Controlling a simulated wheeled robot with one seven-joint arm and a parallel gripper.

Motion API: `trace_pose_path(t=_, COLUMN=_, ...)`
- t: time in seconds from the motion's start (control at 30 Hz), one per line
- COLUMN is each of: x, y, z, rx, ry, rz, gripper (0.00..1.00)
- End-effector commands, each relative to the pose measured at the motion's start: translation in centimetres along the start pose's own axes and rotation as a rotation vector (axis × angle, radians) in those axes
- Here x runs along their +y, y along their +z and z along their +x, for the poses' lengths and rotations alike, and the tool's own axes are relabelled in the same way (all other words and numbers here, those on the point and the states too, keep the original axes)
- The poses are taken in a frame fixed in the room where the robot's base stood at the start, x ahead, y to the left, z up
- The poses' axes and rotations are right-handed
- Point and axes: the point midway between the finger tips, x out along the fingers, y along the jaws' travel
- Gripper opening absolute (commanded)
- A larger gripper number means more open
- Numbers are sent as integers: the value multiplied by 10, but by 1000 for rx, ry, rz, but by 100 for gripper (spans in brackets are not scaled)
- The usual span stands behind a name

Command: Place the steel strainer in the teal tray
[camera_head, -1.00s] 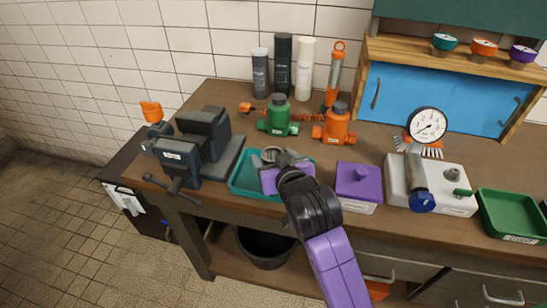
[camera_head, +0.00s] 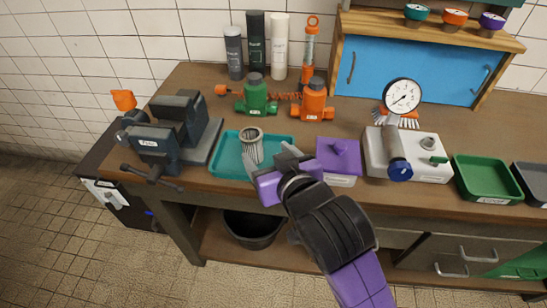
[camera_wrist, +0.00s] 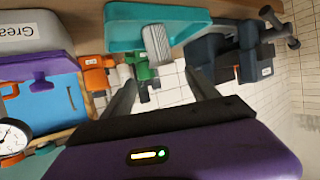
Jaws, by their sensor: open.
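The steel strainer (camera_head: 252,146) is a grey mesh cylinder with a rim at its top. It stands tilted in the teal tray (camera_head: 226,163), toward the tray's middle. The strainer (camera_wrist: 156,42) and the teal tray (camera_wrist: 122,28) also show in the wrist view, beyond the fingers. My gripper (camera_head: 266,164) is at the tray's front right, close beside the strainer. In the wrist view its two fingers (camera_wrist: 163,90) are apart with nothing gripped between them. Whether a finger touches the strainer cannot be told.
A dark vise (camera_head: 165,140) stands left of the tray. A purple-lidded box (camera_head: 340,158) is close on the right. Green (camera_head: 256,95) and orange (camera_head: 313,100) valves stand behind. A white box with a gauge (camera_head: 402,95) and a green tray (camera_head: 484,178) lie farther right.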

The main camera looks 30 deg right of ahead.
Motion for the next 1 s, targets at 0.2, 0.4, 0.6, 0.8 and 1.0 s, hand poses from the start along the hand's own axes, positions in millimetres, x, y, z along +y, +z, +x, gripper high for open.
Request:
trace_pose_path(t=0.2, x=0, y=0, z=-4, rx=0, ry=0, rz=0, gripper=69)
trace_pose_path(t=0.4, x=2, y=10, z=-6, rx=-1, ry=-2, rz=-12, gripper=69)
trace_pose_path(t=0.6, x=15, y=61, z=-24, rx=10, ry=-29, rz=-69, gripper=69)
trace_pose_path(t=0.8, x=26, y=120, z=-66, rx=33, ry=-75, rz=-113, gripper=69)
trace_pose_path(t=1.0, x=34, y=165, z=-124, rx=53, ry=-111, rz=-118, gripper=69)
